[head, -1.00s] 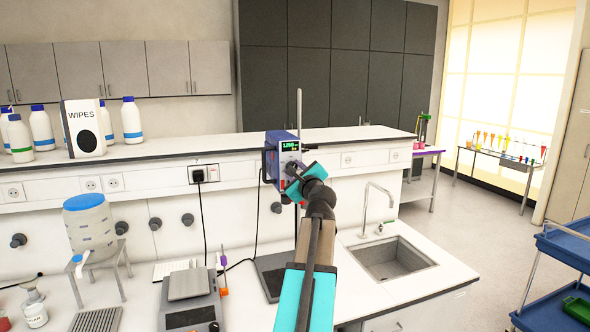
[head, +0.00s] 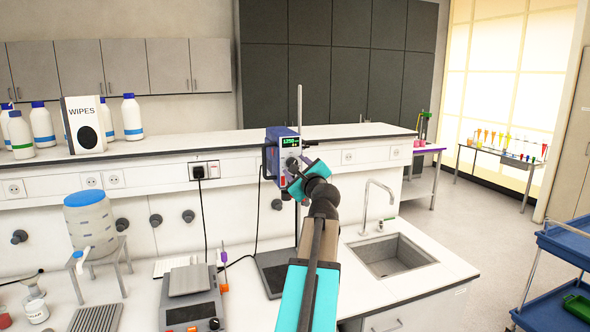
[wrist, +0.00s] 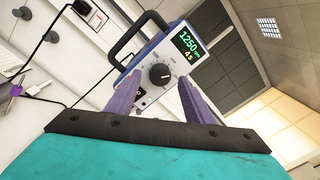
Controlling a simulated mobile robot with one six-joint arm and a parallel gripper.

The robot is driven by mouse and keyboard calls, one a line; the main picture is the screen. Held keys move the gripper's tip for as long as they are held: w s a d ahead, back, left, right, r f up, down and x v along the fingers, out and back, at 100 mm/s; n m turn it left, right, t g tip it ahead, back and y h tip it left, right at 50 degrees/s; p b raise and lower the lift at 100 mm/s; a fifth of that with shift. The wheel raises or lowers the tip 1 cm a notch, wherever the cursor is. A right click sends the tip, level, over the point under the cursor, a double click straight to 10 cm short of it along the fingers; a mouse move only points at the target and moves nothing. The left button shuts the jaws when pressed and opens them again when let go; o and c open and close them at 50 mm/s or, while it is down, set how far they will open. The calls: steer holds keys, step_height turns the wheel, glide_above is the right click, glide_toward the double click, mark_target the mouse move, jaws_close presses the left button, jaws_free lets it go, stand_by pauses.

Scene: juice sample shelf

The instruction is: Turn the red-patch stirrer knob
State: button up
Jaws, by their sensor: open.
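The stirrer (head: 280,158) is a blue-housed unit on an upright rod above the bench. A small reddish patch (head: 283,181) shows low on its front in the head view. Its round dark knob (wrist: 160,74) has a pale pointer mark and sits below a lit display (wrist: 187,45) reading 1250 in green. My gripper (wrist: 160,90) is open and empty, with its two purple fingers pointing at the stirrer's front. The knob appears between and just beyond the fingertips, apart from them. In the head view my gripper (head: 303,176) hides part of the stirrer's lower front.
A dark handle (wrist: 136,36) juts from the stirrer's side. A raised shelf (head: 345,134) runs behind it. The sink (head: 392,256) and tap (head: 369,205) are on the right.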

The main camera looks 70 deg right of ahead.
steer(key=b+v, duration=0.4)
steer(key=v, duration=0.8)
stand_by(0.4)
